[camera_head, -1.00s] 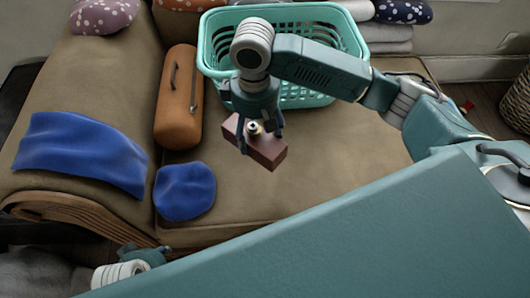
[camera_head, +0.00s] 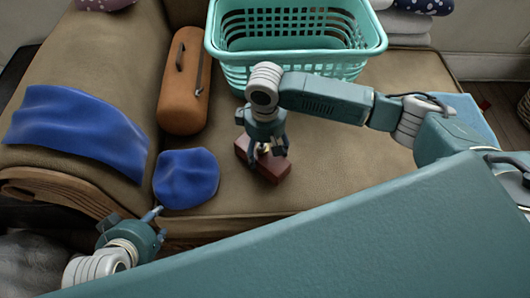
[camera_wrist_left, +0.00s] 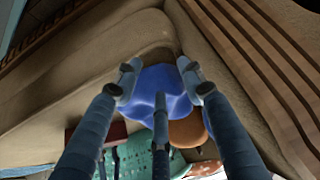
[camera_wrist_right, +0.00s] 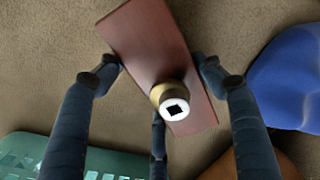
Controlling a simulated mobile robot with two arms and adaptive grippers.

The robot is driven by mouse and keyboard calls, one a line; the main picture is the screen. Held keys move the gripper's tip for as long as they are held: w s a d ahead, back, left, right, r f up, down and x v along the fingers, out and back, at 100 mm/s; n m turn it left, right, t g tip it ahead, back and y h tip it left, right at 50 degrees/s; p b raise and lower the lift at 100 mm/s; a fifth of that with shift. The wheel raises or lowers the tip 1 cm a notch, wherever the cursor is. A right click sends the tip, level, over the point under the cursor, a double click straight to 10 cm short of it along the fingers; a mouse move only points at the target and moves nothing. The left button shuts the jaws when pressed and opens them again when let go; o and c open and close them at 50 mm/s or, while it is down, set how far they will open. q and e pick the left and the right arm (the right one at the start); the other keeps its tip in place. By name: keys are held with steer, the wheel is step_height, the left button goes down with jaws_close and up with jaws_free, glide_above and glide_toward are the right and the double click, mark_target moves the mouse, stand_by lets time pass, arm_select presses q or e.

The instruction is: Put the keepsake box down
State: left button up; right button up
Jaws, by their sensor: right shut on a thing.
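The keepsake box (camera_head: 274,170) is a reddish-brown oblong block with a round pale knob on top. My right gripper (camera_head: 264,151) is above it with its fingers down around it. In the right wrist view the box (camera_wrist_right: 150,45) lies between the fingertips of my right gripper (camera_wrist_right: 158,72), which is shut on it. The box is at or just above the sofa seat (camera_head: 330,180); I cannot tell whether it touches. My left gripper (camera_head: 150,225) is near the sofa's front edge; in the left wrist view its fingers (camera_wrist_left: 160,80) are spread with nothing held.
A teal basket (camera_head: 290,68) stands behind the box. An orange-brown case (camera_head: 184,85) with a dark handle lies to its left.

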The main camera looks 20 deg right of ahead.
steer(key=shift+f, duration=0.3)
arm_select(q)
steer(key=shift+w+d+r+t, duration=0.2)
steer(key=shift+w+r+t, duration=0.2)
steer(key=shift+w, duration=0.3)
steer(key=shift+s+f, duration=0.1)
arm_select(e)
steer(key=shift+f, duration=0.1)
steer(key=o, duration=1.5)
steer(key=shift+c, duration=0.2)
arm_select(q)
steer(key=shift+s+a+f, duration=0.1)
steer(key=shift+s+f, duration=0.05)
steer(key=shift+s, duration=0.15)
steer(key=shift+w, duration=0.1)
